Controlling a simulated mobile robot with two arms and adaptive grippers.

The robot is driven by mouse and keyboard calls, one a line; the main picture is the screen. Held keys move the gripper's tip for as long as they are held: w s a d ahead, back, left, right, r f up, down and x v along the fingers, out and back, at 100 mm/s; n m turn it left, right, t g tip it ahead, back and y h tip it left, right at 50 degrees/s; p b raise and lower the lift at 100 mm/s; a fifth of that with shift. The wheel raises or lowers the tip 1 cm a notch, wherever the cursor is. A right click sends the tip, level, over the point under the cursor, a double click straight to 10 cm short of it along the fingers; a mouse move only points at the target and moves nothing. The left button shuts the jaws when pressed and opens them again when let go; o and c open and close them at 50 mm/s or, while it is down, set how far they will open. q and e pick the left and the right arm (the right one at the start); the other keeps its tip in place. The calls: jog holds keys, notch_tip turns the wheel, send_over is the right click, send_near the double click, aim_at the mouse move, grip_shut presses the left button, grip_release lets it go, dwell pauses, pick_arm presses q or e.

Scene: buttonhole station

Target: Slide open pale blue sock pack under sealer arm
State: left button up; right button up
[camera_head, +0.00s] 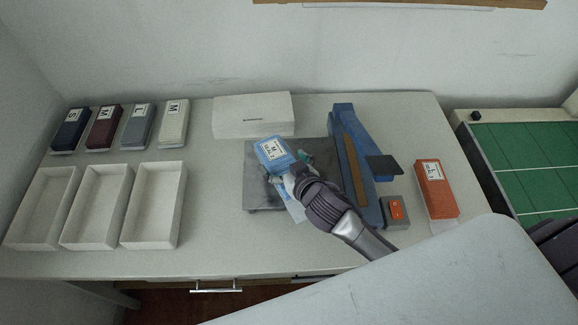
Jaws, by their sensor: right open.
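The pale blue sock pack (273,153) lies on a dark grey mat (262,195), with a white size label facing up. A pale, film-like part of it (296,212) shows below my gripper. My right gripper (290,170) is open at the pack's lower right end; whether its fingers touch the pack is hard to tell. The sealer (342,125) is a long blue body right of the mat, with a brown strip (355,170) along it. The pack is left of the sealer, apart from it. My left gripper is not in view.
Several labelled packs (103,128) stand at the back left, behind white trays (95,205). A white box (253,115) is behind the mat. An orange pack (435,188) and a grey box with an orange switch (397,210) are on the right.

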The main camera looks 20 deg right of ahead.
jog(key=v, duration=1.1)
jog(key=shift+s+d+r, duration=0.1)
jog(key=shift+s+r, duration=0.05)
jog(key=shift+s, duration=0.2)
